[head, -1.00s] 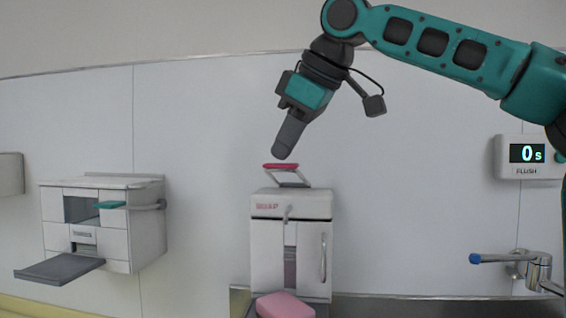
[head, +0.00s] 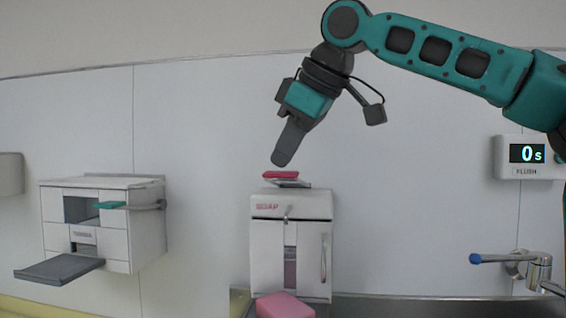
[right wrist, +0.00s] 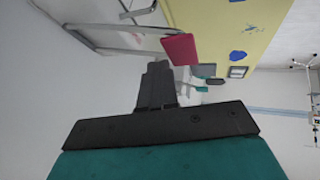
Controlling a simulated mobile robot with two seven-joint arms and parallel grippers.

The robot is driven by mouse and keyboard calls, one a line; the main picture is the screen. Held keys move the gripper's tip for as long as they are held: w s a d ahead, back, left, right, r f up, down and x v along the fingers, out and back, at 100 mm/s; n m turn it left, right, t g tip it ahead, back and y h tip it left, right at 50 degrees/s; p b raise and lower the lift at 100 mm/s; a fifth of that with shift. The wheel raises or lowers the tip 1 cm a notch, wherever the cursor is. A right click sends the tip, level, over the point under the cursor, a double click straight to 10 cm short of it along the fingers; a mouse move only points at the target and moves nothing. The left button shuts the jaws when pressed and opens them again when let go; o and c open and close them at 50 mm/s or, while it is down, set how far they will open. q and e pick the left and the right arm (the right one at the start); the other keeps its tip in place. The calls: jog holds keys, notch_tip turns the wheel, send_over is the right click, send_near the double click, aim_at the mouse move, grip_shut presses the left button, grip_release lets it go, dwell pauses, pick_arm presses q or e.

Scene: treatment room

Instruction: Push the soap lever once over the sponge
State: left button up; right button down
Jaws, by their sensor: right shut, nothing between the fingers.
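The white soap dispenser (head: 267,262) hangs on the wall at the middle of the head view, with a spout (head: 287,213) at its front. Its lever has a red pad (head: 280,175) and now lies low, close to the dispenser top. The pink sponge (head: 284,306) sits directly below the dispenser. My right gripper (head: 281,160) is shut and empty, its tips just above the red pad; I cannot tell whether they touch. In the right wrist view the red pad (right wrist: 179,48) shows just beyond the shut fingers (right wrist: 159,70). My left gripper is not in view.
A white wall unit (head: 115,240) with a grey flap (head: 60,269) and a teal lever (head: 110,205) is at the left. A flush display (head: 527,154) reading 0 s and a blue-tipped faucet (head: 500,259) are at the right.

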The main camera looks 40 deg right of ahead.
jog(key=shift+s+a+f, duration=0.1)
jog(key=shift+a+f, duration=0.05)
jog(key=shift+f, duration=0.6)
dwell(0.5)
jog(key=shift+r, duration=0.1)
dwell(0.4)
jog(key=shift+w+d+r+p, duration=0.2)
jog(key=shift+r+p, duration=0.15)
jog(key=shift+r, duration=0.6)
jog(key=shift+w+d+r+p, duration=0.1)
jog(key=shift+d+r+p, duration=0.15)
jog(key=shift+r, duration=0.65)
jog(key=r, duration=0.3)
jog(key=d+r, duration=0.1)
jog(key=r, duration=0.1)
jog(key=shift+w, duration=0.4)
jog(key=shift+f, duration=0.1)
